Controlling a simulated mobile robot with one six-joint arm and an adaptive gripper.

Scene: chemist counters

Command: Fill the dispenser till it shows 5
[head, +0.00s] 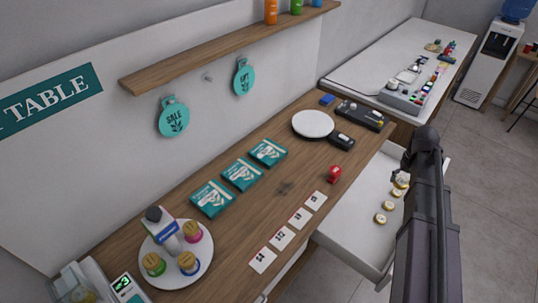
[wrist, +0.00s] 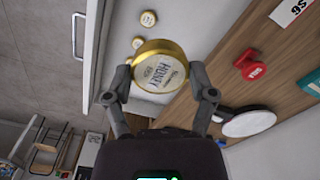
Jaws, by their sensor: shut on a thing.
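My gripper (wrist: 160,84) is shut on a round gold-rimmed tin (wrist: 158,66) with a white lid whose label reads HONEY. In the head view my gripper (head: 403,170) is over the open white drawer (head: 348,225), largely hidden by my arm. Several similar tins lie in the drawer, one of them at its near part (head: 380,219). In the wrist view, small tins (wrist: 148,19) show beyond the held one. The dispenser (head: 122,284), a white unit at the lower left, has a lit green display that appears to read 3. A clear container (head: 75,284) is beside it; both are partly cut off.
The wooden counter (head: 225,250) holds a round white tray (head: 150,268) with stamps and a bottle, teal boxes (head: 242,174), price cards (head: 283,237), a red item (head: 334,174) and a white round plate (head: 313,123). Floor is clear right of the drawer.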

